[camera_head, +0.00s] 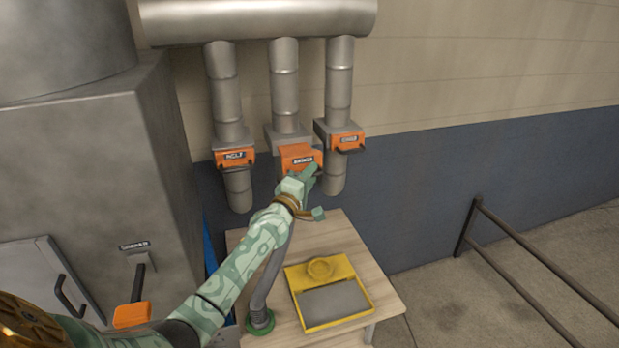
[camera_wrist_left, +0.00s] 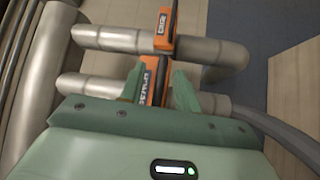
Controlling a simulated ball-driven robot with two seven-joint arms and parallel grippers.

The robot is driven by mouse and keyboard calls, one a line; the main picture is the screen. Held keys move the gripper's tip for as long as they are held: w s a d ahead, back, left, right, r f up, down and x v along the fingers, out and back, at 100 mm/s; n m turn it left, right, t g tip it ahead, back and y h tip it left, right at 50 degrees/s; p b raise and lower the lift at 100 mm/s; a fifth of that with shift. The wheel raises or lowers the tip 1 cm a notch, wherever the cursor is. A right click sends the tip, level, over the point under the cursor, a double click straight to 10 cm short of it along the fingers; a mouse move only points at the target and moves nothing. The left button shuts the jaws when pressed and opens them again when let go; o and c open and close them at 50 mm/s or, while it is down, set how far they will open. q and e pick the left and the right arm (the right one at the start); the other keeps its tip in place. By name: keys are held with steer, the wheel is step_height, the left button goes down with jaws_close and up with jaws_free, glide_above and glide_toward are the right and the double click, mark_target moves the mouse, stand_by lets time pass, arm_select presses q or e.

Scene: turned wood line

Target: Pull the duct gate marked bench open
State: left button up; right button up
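The duct gate marked bench (camera_head: 298,160) is the middle of three orange gates. It sits on the middle grey duct, and its label faces me. In the left wrist view the bench gate (camera_wrist_left: 149,84) shows end-on between my fingers. My left gripper (camera_head: 314,192) is right at the front of this gate, and its hand covers the lower right part and the handle. In the wrist view the green fingers (camera_wrist_left: 163,88) stand apart, one on each side of the gate. I cannot tell whether they touch it. My right gripper is not in view.
An orange gate (camera_head: 235,157) is on the left duct and another (camera_head: 347,142) on the right duct, both close by. Below stands a wooden table (camera_head: 388,291) with a yellow tray (camera_head: 338,266) and a grey hose (camera_head: 264,288). A dark railing (camera_head: 505,247) is at right.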

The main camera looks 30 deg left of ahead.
arm_select(q)
steer(key=s+d+f, duration=0.1)
steer(key=s+f, duration=0.1)
steer(key=s, duration=1.4)
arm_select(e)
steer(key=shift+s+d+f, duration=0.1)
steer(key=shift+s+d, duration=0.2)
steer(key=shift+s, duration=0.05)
arm_select(q)
steer(key=shift+f, duration=0.15)
